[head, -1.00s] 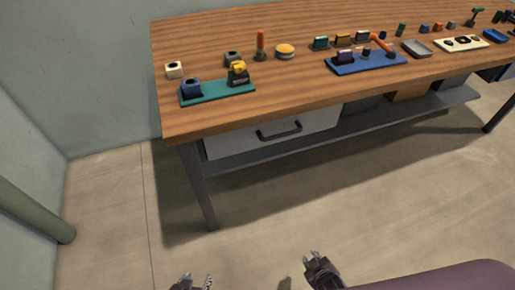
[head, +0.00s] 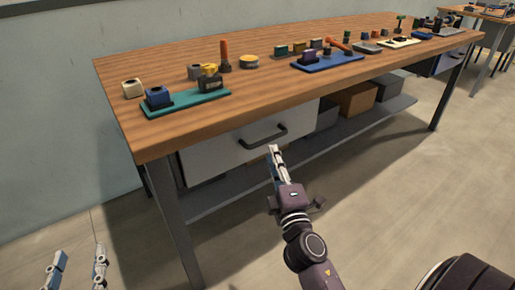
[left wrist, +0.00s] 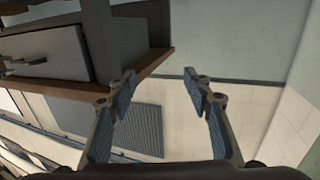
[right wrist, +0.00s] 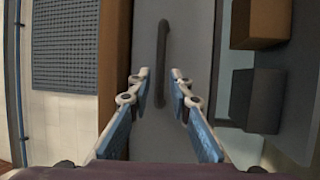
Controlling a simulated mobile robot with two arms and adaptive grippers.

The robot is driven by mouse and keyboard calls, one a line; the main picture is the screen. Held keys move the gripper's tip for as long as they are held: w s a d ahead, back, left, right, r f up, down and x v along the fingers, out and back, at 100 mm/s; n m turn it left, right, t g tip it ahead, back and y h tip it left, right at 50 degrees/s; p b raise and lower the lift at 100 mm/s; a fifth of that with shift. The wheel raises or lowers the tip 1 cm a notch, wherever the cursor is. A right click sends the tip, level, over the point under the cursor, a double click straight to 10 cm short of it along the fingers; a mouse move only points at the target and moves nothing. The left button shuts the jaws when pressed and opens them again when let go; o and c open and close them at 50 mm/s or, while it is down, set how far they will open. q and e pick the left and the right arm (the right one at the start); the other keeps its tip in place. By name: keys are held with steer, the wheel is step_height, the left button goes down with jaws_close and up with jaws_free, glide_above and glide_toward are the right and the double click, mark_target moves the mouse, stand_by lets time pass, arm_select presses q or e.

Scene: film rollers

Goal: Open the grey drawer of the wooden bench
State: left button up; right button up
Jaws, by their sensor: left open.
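The grey drawer (head: 235,140) sits under the left end of the wooden bench (head: 160,135) and looks shut. Its dark bar handle (head: 264,136) is on the front; in the right wrist view the handle (right wrist: 162,60) stands lengthwise, ahead of and roughly between the fingers. My right gripper (head: 273,150) is in front of the drawer, just below the handle in the head view. Its fingers (right wrist: 160,74) are apart and empty; whether they touch the handle cannot be told. My left gripper (head: 78,256) is open and empty at the lower left, away from the bench. Its fingers (left wrist: 158,78) show spread.
A teal board (head: 190,103) and a blue board (head: 327,62) with small parts lie on the benchtop. A lower shelf holds a brown box (head: 357,99) and grey boxes. A bench leg (head: 178,235) stands left of the drawer.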

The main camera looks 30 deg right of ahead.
mark_target(268, 139)
arm_select(q)
steer(key=f, duration=0.1)
steer(key=f+g, duration=0.1)
steer(key=shift+s+a+f, duration=0.15)
steer(key=shift+s+f, duration=0.05)
steer(key=shift+f, duration=0.2)
arm_select(e)
steer(key=x, duration=0.7)
steer(key=shift+d, duration=0.1)
steer(key=shift+c, duration=0.5)
jaws_close()
steer(key=shift+f, duration=0.1)
